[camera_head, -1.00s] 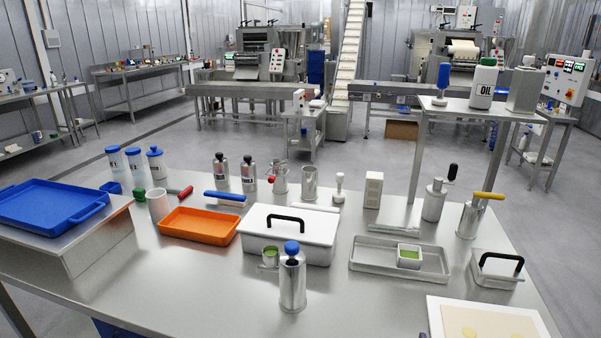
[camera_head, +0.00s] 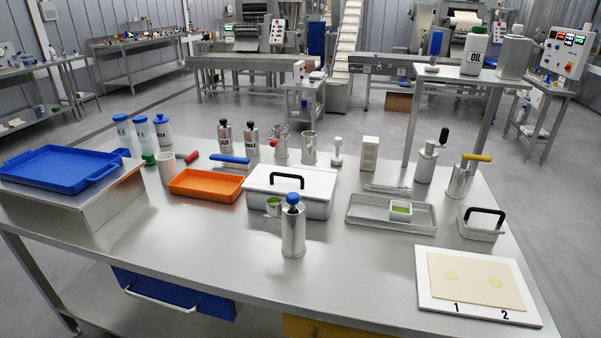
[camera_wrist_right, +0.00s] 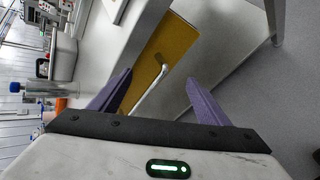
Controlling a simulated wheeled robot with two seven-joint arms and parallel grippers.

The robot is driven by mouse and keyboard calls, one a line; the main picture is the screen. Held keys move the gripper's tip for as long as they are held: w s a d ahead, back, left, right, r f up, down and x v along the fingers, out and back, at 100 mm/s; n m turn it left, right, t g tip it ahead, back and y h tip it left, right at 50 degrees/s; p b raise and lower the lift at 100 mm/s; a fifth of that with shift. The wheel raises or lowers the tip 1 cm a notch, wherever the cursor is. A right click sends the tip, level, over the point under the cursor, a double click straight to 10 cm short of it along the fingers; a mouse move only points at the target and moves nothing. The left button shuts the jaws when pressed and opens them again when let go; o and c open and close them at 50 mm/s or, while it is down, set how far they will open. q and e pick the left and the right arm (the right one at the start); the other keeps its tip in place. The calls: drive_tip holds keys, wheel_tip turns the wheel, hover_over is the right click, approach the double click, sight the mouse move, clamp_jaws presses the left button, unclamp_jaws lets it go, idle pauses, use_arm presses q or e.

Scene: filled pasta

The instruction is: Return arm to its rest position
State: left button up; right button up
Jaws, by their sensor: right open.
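My right gripper (camera_wrist_right: 159,78) shows in the right wrist view with its two purple fingers spread apart and nothing between them. Behind the fingers are a yellow drawer front (camera_wrist_right: 165,55) with a pale bar handle (camera_wrist_right: 150,90) and the steel table's edge. The fingers appear apart from these. Neither gripper shows in the head view, and my left gripper is in no view.
The steel table (camera_head: 200,240) carries a blue tray (camera_head: 62,168), an orange tray (camera_head: 205,184), a lidded white box (camera_head: 290,203), a blue-topped cylinder (camera_head: 293,232) and a board with a dough sheet (camera_head: 475,281).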

drive_tip(key=s+a+f+m+g+y, duration=0.1)
drive_tip(key=s+a+f+m, duration=0.2)
drive_tip(key=s+m, duration=0.3)
drive_tip(key=s+a+f+m+g+y, duration=0.1)
drive_tip(key=s+a+f+m, duration=0.2)
drive_tip(key=m, duration=0.9)
drive_tip(key=s+f, duration=0.2)
drive_tip(key=s, duration=0.1)
drive_tip(key=shift+y, duration=0.4)
drive_tip(key=shift+a+f, duration=0.1)
